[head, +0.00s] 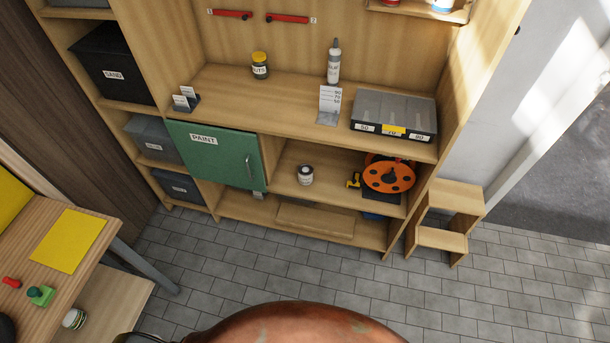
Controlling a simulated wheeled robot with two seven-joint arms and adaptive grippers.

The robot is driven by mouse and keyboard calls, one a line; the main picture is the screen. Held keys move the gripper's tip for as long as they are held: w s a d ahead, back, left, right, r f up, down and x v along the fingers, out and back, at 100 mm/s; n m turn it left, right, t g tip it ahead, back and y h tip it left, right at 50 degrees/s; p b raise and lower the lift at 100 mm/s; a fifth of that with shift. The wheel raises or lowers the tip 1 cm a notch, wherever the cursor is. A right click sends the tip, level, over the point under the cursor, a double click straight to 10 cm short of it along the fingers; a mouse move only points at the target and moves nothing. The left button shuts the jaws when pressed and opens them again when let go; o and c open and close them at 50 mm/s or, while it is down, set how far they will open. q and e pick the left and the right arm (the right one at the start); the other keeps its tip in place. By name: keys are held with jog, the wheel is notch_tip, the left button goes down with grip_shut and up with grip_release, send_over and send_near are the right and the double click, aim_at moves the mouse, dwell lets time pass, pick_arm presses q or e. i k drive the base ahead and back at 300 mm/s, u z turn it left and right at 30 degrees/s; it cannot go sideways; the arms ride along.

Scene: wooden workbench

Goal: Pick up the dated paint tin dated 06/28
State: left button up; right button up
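A small tin (306,176) with a dark lid and a pale label stands upright on the open middle shelf, right of the green door. A second tin-like can (74,319) with a pale label stands on the low shelf under the left bench. No date is readable on either. The green door (216,155) marked PAINT is shut, so whatever is behind it is hidden. Neither of my grippers is in view.
An orange reel (389,174) sits right of the middle-shelf tin. A jar (260,65), a bottle (333,62) and a grey case (394,115) stand on the counter. A wooden step stool (446,217) stands at right. Tiled floor (240,262) before the shelving is clear.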

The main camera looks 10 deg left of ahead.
aim_at(305, 170)
jog(key=u, duration=0.35)
jog(key=k, duration=0.45)
jog(key=u, duration=1.3)
jog(key=i, duration=1.05)
jog(key=z, duration=0.6)
